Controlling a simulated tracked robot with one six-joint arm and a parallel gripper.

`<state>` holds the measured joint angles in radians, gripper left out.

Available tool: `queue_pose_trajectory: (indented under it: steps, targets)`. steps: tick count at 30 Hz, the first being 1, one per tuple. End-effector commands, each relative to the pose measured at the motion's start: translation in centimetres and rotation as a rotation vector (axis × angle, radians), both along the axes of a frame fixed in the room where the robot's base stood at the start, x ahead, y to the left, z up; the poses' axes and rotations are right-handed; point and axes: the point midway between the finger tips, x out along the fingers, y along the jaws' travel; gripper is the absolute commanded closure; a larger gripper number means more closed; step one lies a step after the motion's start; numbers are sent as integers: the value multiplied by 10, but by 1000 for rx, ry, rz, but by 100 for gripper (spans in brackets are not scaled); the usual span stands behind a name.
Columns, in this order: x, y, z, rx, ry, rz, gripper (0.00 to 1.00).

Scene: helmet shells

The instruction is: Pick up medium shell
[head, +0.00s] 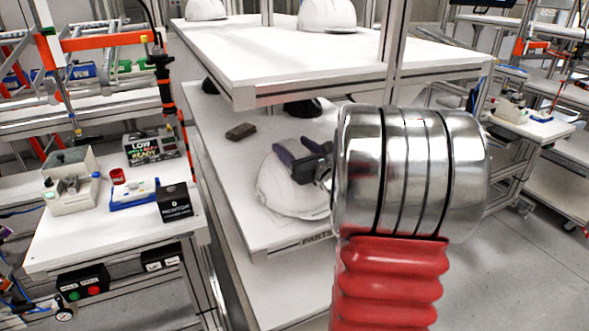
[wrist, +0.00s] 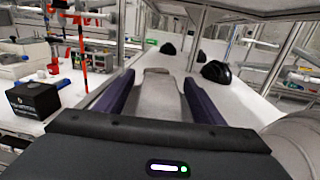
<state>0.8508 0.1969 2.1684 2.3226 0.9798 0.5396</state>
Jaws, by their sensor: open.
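A white helmet shell (head: 280,192) sits on the lower shelf, partly hidden behind my gripper and arm. Two more white shells stand on the upper shelf, one at its back left (head: 206,10) and one further right (head: 327,14). I cannot tell by size which one is the medium shell. My gripper (head: 302,160) overlaps the top of the lower shell in the head view; contact is not clear. In the wrist view its dark purple fingers (wrist: 158,88) are apart, with a grey shape between them that I cannot identify surely.
The upper shelf (head: 270,68) overhangs the lower shelf (head: 222,160). A metal post (head: 392,35) rises near my arm. A side table at left holds a black box (head: 174,203).

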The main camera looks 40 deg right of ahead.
Motion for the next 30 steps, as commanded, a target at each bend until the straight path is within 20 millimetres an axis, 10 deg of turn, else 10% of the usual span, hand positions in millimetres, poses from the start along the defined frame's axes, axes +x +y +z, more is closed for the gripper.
queue_pose_trajectory:
  steps: [30]
  targets:
    - [0, 0, 0, 0, 0, 0, 99]
